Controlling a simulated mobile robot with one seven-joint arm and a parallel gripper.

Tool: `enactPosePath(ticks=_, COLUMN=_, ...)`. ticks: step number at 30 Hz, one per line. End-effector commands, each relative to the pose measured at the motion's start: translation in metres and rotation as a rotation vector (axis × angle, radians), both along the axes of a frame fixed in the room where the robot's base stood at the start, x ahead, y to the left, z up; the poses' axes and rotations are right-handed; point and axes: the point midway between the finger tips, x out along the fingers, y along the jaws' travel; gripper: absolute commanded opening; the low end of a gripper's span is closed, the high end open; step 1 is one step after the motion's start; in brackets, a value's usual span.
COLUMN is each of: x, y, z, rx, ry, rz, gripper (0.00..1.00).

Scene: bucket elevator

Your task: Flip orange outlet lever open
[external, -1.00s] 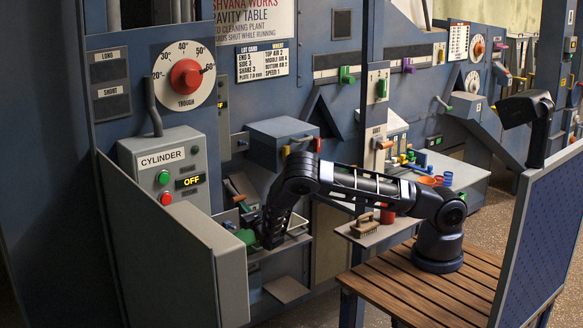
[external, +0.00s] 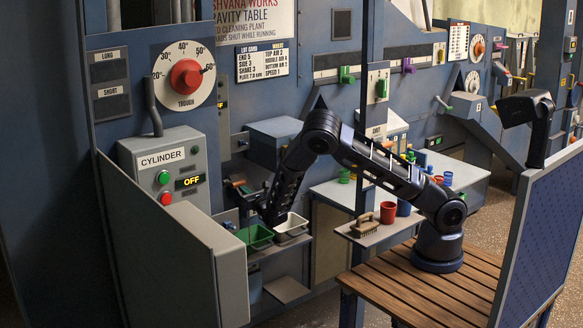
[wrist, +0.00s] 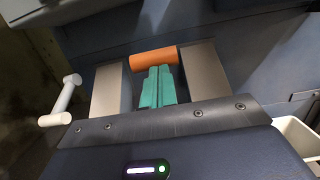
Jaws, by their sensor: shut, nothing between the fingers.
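The orange lever (wrist: 153,61) shows in the wrist view as a short, thick bar between two grey metal plates. My gripper (wrist: 159,72) has its teal fingers together, with nothing between them. The fingertips lie just below the bar in the picture, at its right half. They overlap or nearly meet its lower edge; I cannot tell whether they touch.
A green tray (external: 255,237) and a white tray (external: 291,229) stand below my wrist. A white handle (wrist: 66,101) is left of the plates in the wrist view. A grey cylinder control box (external: 165,175) stands to the left. A brush (external: 364,225) and red cup (external: 388,212) sit on a shelf.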

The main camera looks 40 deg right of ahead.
Motion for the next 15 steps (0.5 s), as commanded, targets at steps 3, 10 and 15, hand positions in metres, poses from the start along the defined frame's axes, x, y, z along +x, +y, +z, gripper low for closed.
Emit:
enactPosePath(ticks=3, x=0.003, y=-0.001, z=0.013, rx=0.006, ry=0.066, rz=-0.002, gripper=0.00)
enactPosePath(ticks=10, x=0.007, y=-0.001, z=0.030, rx=0.005, ry=0.194, rz=-0.001, gripper=0.00)
enactPosePath(ticks=15, x=0.010, y=-0.001, z=0.039, rx=0.003, ry=0.273, rz=-0.001, gripper=0.00)
